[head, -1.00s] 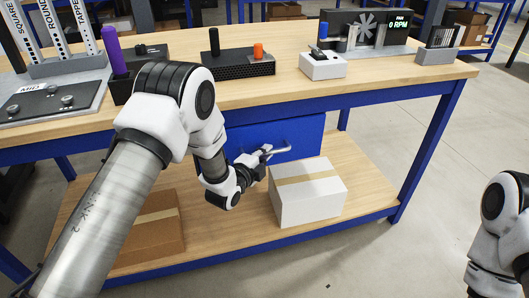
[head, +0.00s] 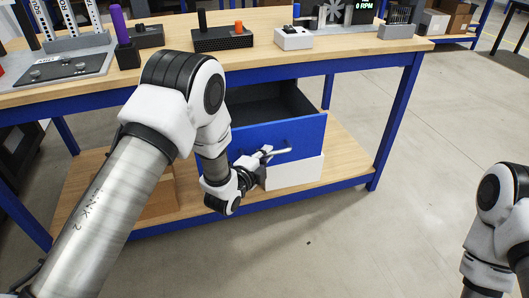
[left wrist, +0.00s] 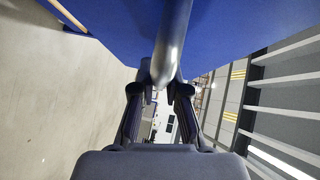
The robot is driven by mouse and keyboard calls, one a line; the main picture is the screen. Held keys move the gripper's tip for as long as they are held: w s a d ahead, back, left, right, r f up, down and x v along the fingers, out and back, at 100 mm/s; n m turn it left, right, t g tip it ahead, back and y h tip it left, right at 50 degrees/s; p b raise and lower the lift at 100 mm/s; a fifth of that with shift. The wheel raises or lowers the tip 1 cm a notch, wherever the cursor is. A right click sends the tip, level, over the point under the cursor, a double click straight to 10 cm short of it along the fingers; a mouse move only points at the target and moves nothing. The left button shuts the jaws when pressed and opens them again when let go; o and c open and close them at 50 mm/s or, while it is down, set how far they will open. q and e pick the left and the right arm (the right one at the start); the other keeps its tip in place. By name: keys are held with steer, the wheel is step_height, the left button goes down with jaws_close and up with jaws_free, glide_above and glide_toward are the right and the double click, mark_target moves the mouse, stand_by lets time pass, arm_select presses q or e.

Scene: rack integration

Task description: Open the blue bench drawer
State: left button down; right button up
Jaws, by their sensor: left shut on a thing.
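The blue drawer (head: 305,132) hangs under the wooden bench top and is pulled well out, showing its dark, empty-looking inside. Its metal bar handle (head: 280,152) is on the front face. My left gripper (head: 262,158) is at the left part of this handle and shut on it. In the left wrist view, the handle (left wrist: 172,45) runs between the two dark fingers (left wrist: 160,95), with the blue drawer front (left wrist: 235,25) close behind. My right arm shows at the right edge, but its gripper is out of view.
The bench top (head: 180,72) holds a black tray, a white switch box (head: 293,38), a fan unit and tool racks. On the lower shelf (head: 345,150), a white box (head: 295,174) sits below the drawer and a cardboard box (head: 160,195) to the left. Floor at right is clear.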

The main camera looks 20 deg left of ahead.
arm_select(q)
steer(key=shift+s+d, duration=0.1)
steer(key=shift+s, duration=0.1)
steer(key=c, duration=1.2)
jaws_free()
steer(key=v, duration=1.2)
